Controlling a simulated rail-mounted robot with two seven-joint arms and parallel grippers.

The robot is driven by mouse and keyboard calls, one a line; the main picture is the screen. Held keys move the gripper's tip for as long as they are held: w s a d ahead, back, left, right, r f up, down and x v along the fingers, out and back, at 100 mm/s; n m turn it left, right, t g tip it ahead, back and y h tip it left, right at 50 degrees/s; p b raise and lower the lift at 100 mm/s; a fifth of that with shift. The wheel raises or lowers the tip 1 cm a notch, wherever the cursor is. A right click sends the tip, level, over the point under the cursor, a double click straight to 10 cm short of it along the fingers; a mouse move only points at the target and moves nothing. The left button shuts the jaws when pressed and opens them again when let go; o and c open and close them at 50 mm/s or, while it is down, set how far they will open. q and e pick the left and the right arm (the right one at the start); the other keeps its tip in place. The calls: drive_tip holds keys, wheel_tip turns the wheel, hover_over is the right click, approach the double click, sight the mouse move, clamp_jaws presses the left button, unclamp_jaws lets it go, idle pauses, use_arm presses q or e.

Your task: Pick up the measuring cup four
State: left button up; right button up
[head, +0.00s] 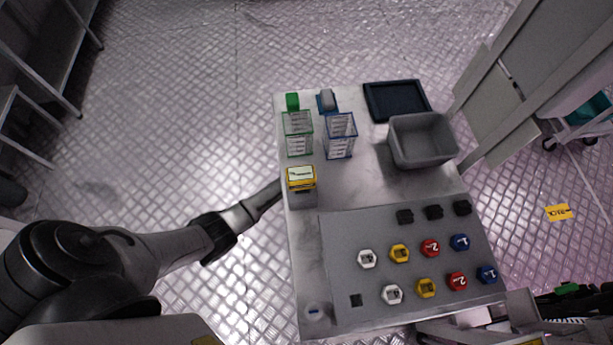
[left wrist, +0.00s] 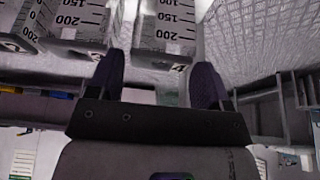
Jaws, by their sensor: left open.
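Clear measuring cups with black scale marks stand in a row at the top of the left wrist view, appearing upside down. The measuring cup four (left wrist: 168,28), with a 4 on its lower label, is just right of the picture's middle. My left gripper (left wrist: 158,64) is open. Its two dark fingers lie to either side of cup four's lower edge in the picture, with nothing seen held; contact cannot be told. In the head view my left arm comes in from the left and its end is hidden behind the table. My right gripper is not seen.
Other measuring cups (left wrist: 78,20) stand left of cup four. In the head view the table (head: 355,180) carries a green rack (head: 298,144), a blue rack (head: 341,146), a grey bin (head: 421,154), a dark tray (head: 397,100) and a panel of coloured knobs.

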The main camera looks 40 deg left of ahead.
use_arm(q)
drive_tip(key=shift+b+x, duration=0.35)
drive_tip(key=shift+x, duration=0.8)
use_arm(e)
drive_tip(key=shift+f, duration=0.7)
use_arm(q)
drive_tip(key=c, duration=0.7)
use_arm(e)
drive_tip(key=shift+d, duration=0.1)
use_arm(q)
drive_tip(key=shift+r, duration=0.1)
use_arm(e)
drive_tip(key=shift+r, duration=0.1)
